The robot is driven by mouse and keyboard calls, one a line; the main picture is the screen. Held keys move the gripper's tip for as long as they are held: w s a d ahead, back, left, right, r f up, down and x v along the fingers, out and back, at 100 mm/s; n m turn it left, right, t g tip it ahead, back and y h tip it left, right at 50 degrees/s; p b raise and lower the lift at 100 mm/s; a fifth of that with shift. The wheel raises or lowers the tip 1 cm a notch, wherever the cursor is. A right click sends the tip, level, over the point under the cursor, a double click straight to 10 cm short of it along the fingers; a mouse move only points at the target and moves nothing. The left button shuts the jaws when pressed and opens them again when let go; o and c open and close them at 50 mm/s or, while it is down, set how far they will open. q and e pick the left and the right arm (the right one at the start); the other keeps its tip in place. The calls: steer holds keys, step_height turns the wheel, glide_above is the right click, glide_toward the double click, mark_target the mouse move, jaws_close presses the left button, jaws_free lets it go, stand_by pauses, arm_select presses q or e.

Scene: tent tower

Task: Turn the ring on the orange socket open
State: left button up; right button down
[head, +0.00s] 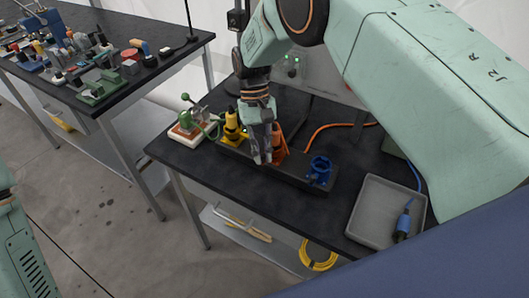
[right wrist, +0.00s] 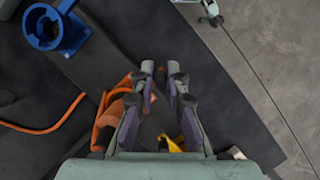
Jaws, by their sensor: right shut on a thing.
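The orange socket (head: 279,143) stands on a dark bar on the table, between a yellow socket and a blue one. My right gripper (head: 262,158) points down at it from above and partly covers it. In the right wrist view the orange socket (right wrist: 112,108) lies at the left of my right gripper (right wrist: 161,75). The fingers are close together, with a small orange-red part showing at the inner side of the left finger. The gripper is shut on a part of the orange socket, likely its ring; the grip itself is mostly hidden. My left gripper is out of view.
The yellow socket (head: 232,128) and blue socket (head: 320,170) flank the orange one. An orange cable (head: 318,128) runs behind. A grey tray (head: 372,222) with a blue-cabled connector (head: 403,222) is at right. A green clamp device (head: 188,122) stands at left.

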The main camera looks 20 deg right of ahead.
steer(key=shift+w+r, duration=0.2)
steer(key=shift+w, duration=0.1)
steer(key=c, duration=1.4)
jaws_free()
steer(key=shift+f, duration=0.2)
steer(key=shift+o, duration=0.2)
steer(key=shift+s+r, duration=0.1)
steer(key=shift+s, duration=0.05)
steer(key=shift+r, duration=0.3)
steer(key=v, duration=1.1)
steer(key=shift+w, duration=0.2)
steer(key=shift+r, duration=0.15)
